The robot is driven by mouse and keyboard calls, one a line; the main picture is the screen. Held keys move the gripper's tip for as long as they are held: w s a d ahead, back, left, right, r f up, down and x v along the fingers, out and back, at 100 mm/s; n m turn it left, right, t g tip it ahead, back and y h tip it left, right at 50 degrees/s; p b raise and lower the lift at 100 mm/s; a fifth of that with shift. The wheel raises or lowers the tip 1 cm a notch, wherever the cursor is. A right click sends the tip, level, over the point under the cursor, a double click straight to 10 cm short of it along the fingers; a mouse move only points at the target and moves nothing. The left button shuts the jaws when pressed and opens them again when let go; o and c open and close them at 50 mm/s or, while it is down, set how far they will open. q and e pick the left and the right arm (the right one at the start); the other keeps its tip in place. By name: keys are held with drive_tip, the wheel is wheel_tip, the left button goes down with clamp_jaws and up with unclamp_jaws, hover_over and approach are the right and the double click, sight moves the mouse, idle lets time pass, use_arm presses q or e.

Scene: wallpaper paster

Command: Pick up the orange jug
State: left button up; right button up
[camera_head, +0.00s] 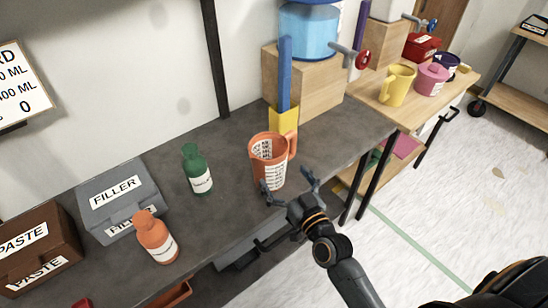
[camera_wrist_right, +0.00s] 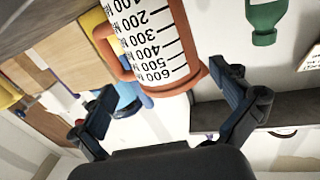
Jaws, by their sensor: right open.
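The orange jug (camera_head: 267,163) stands upright on the dark grey bench, with a white measuring scale on its side and its handle toward the right. My right gripper (camera_head: 291,187) is open just in front of the jug, its fingers spread toward the jug's lower part. In the right wrist view the jug (camera_wrist_right: 158,45) shows close up and tilted in the picture, ahead of the open fingers (camera_wrist_right: 165,105). No grip on the jug shows. My left gripper is not in view.
A green bottle (camera_head: 197,170) and an orange bottle (camera_head: 155,238) stand left of the jug. Filler (camera_head: 118,197) and paste (camera_head: 36,248) boxes sit further left. A wooden block (camera_head: 300,88) with a blue tank (camera_head: 309,32) stands behind. A yellow jug (camera_head: 397,86) is on the wooden table at right.

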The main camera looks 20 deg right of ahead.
sight(278, 170)
drive_tip(key=w, duration=0.2)
drive_tip(key=shift+w+a, duration=0.25)
drive_tip(key=shift+w, duration=0.15)
drive_tip(key=shift+w+a, duration=0.15)
drive_tip(key=shift+w, duration=0.35)
drive_tip(key=w, duration=0.3)
drive_tip(key=w+p, duration=0.1)
drive_tip(key=shift+w+a+f, duration=0.3)
drive_tip(key=shift+w+a, duration=0.1)
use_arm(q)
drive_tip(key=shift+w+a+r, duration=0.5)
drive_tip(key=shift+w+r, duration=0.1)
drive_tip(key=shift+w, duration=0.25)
use_arm(e)
drive_tip(key=shift+s, duration=0.1)
drive_tip(key=shift+c, duration=1.1)
drive_tip(key=c, duration=0.7)
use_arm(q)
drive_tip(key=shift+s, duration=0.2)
use_arm(e)
drive_tip(key=shift+r, duration=0.1)
drive_tip(key=shift+c, duration=0.5)
drive_tip(key=shift+r, duration=0.1)
